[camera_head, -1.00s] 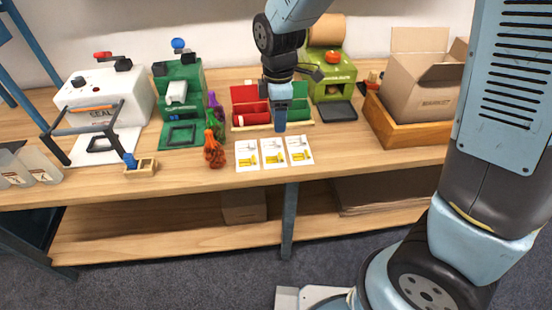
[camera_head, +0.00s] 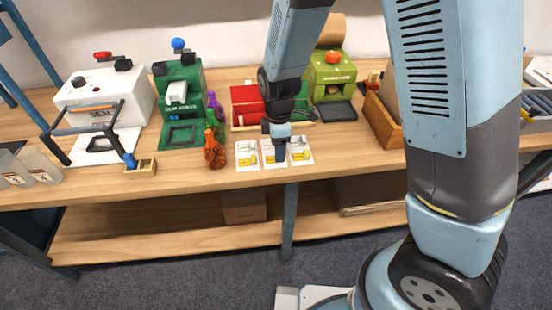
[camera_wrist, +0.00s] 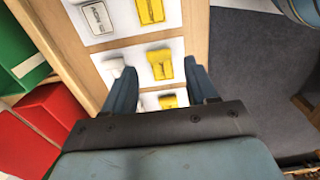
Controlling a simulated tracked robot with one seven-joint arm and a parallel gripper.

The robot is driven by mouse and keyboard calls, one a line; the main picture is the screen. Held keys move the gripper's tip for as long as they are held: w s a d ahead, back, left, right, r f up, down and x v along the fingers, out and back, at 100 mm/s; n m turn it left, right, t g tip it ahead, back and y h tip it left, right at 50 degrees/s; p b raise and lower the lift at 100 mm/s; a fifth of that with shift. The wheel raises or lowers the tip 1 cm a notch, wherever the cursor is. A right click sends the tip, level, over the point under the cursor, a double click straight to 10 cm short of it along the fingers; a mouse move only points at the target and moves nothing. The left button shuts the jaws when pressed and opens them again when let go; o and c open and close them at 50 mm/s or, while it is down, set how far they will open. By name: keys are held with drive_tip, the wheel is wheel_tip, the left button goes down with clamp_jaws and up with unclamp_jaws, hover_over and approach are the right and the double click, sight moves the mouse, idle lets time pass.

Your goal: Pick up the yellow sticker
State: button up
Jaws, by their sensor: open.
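Three white cards lie in a row at the table's front edge, showing yellow items on a left card (camera_head: 241,148), a middle card (camera_head: 267,147) and a right card (camera_head: 304,145). My gripper (camera_head: 280,156) is open, pointing down at the middle card and hiding part of it. In the wrist view, one yellow sticker (camera_wrist: 160,64) appears between the open fingertips of my gripper (camera_wrist: 160,68), beside a white sticker (camera_wrist: 116,68). Another yellow sticker (camera_wrist: 150,10) lies farther up, and a third (camera_wrist: 168,101) shows lower, near the gripper body. Whether the fingers touch the card is unclear.
Red and green bins (camera_head: 247,108) stand just behind the cards. Orange, green and purple bottle-like bags (camera_head: 214,150) stand to the left. A green machine (camera_head: 331,75) and wooden tray (camera_head: 379,118) are at the back right. The table's front edge is close to the cards.

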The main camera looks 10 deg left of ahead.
drive_tip(key=shift+f, duration=1.3)
drive_tip(key=shift+c, duration=0.4)
drive_tip(key=c, duration=1)
drive_tip(key=shift+r, duration=0.15)
